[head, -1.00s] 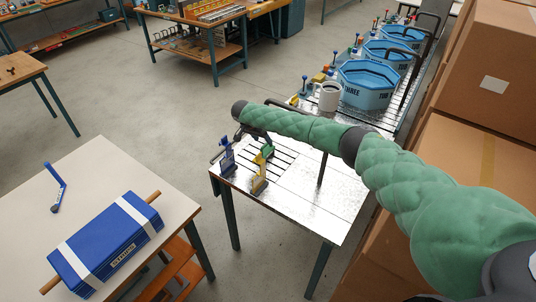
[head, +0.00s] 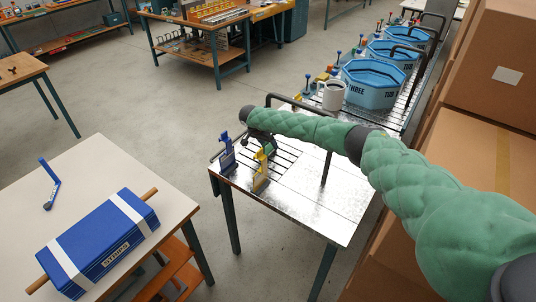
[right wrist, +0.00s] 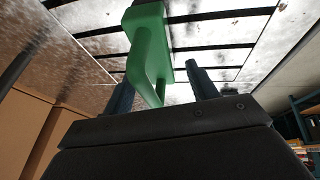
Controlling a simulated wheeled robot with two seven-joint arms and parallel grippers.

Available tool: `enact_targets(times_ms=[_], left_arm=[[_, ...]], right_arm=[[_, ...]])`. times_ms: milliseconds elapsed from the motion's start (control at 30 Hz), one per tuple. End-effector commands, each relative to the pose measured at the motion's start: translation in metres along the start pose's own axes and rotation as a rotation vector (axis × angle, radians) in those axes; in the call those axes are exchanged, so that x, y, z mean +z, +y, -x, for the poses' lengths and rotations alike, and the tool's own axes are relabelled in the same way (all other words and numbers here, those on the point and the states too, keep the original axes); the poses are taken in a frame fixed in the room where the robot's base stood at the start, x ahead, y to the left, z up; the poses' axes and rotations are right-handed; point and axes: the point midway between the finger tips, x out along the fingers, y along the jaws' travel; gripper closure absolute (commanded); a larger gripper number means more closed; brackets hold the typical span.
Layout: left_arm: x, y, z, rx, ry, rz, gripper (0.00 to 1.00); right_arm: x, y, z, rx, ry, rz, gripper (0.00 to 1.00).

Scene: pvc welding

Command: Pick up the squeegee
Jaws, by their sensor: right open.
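In the right wrist view a green tool with a handle and a flat plate (right wrist: 148,45) is over the slatted metal table top, with its handle between my two dark fingers. I cannot tell for sure that it is the squeegee. My right gripper (head: 265,148) is open, low over the slatted metal table, its fingers on either side of the green handle (right wrist: 161,90). In the head view the green tool is mostly hidden by the gripper and a yellow tool (head: 262,170) standing in front. My left gripper is not in view.
A blue upright tool (head: 227,158) stands left of the yellow one. A mug (head: 330,96) and blue tubs (head: 370,85) stand farther back. Cardboard boxes (head: 480,130) line the right side. The metal table's (head: 325,205) front part is clear. A blue strips pack (head: 105,240) lies on the left table.

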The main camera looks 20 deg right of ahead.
Motion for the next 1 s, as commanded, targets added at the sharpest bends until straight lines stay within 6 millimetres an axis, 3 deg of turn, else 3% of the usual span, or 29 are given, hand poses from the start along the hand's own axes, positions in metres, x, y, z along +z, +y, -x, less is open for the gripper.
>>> enact_targets(times_ms=[333, 600, 1000], left_arm=[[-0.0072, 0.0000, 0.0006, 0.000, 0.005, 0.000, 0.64], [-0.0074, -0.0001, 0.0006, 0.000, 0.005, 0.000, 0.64], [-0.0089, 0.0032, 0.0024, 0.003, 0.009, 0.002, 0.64]], right_arm=[[-0.0003, 0.0006, -0.0035, 0.001, 0.000, 0.000, 0.42], [-0.0003, 0.0006, -0.0036, 0.001, 0.000, 0.000, 0.93], [-0.0080, 0.0034, -0.0019, 0.001, 0.000, -0.002, 0.95]])
